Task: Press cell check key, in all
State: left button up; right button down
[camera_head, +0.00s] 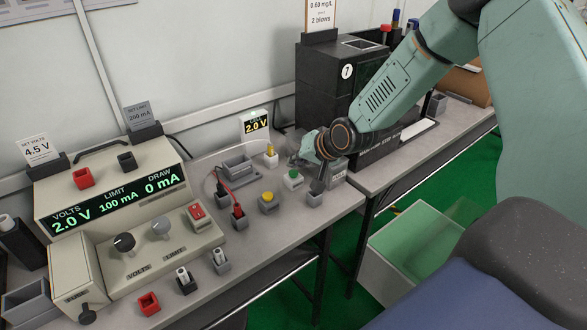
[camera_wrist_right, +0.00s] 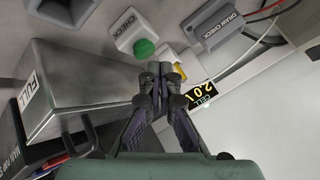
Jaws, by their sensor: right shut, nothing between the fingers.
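The green check key (camera_head: 293,178) sits on a small grey block on the bench. In the right wrist view the green key (camera_wrist_right: 143,47) has a CHECK label on its block. My right gripper (camera_head: 299,158) is shut and empty, just above and beyond the green key; its closed tips (camera_wrist_right: 160,68) appear close beside the key in the wrist view, and I cannot tell whether they touch it. My left gripper is not in view.
A yellow-topped part (camera_head: 270,151) is close to my fingers. The power supply (camera_head: 110,222) reads 2.0 V, 100 mA limit, 0 mA. A black tester (camera_head: 325,85) stands behind my wrist.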

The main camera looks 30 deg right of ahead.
aim_at(297, 174)
jog(key=shift+r, duration=0.1)
notch_tip(297, 174, up, 5)
jog(key=p, duration=0.4)
dwell(0.4)
dwell(0.4)
dwell(0.5)
